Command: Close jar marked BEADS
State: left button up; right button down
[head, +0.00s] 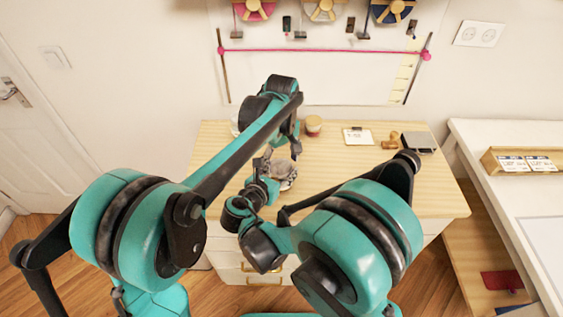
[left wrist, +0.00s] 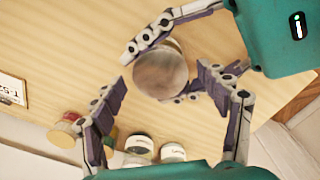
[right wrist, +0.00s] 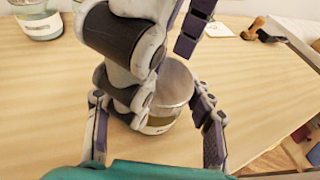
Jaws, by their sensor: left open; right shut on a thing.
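A round jar (left wrist: 160,72) with a flat grey-brown top stands on the wooden table. Its glass side and a label (right wrist: 160,122) show in the right wrist view, but I cannot read the label. My right gripper (right wrist: 150,98) is shut on this jar, with its fingers at the jar's sides. My left gripper (left wrist: 162,76) is open above the jar, its fingers spread to either side of the top. I cannot tell whether the left fingers touch it. In the head view, the jar (head: 284,172) is partly hidden by my arms.
Other jars with pale lids (left wrist: 138,146) stand near the table's back edge, and a glass jar (right wrist: 40,20) shows at the upper left in the right wrist view. A small card (head: 357,137), wooden stamp (head: 390,140) and dark pad (head: 419,142) lie back right.

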pick_arm(q)
jog(key=shift+r, duration=2.25)
jog(key=shift+c, duration=0.3)
notch_tip(320, 180, up, 4)
jog(key=n, duration=0.5)
jog(key=shift+f+n, duration=0.25)
jog(key=shift+n, duration=0.15)
jog(key=shift+f, duration=0.1)
jog(key=shift+f, duration=3.95)
jog(key=c, duration=1.2)
